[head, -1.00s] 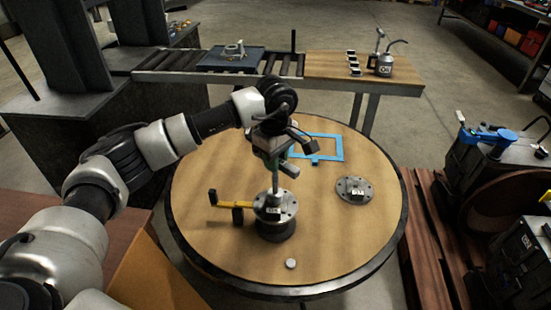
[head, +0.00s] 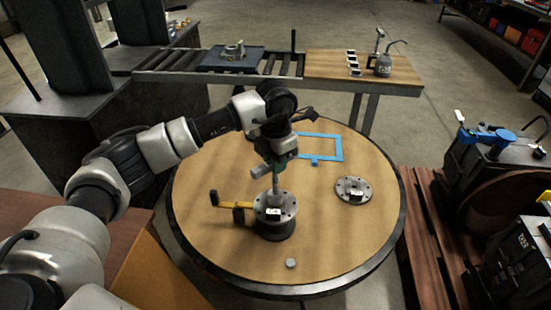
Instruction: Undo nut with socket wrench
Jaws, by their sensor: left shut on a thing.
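My left gripper (head: 278,160) is above the round table, shut on the socket wrench (head: 276,192). The wrench's grey shaft stands upright, and its lower end meets the top of a flanged round part (head: 274,210). The nut is hidden under the wrench end, so I cannot tell how they fit. A yellow lever (head: 235,205) with dark ends sticks out left of the flanged part. My right gripper is not in view.
On the round table (head: 330,235) lie a second flanged disc (head: 353,190), a blue square frame (head: 322,147) and a small grey puck (head: 291,263). A roller conveyor (head: 180,65) and a bench with an oil can (head: 383,66) stand behind. The table's front right is clear.

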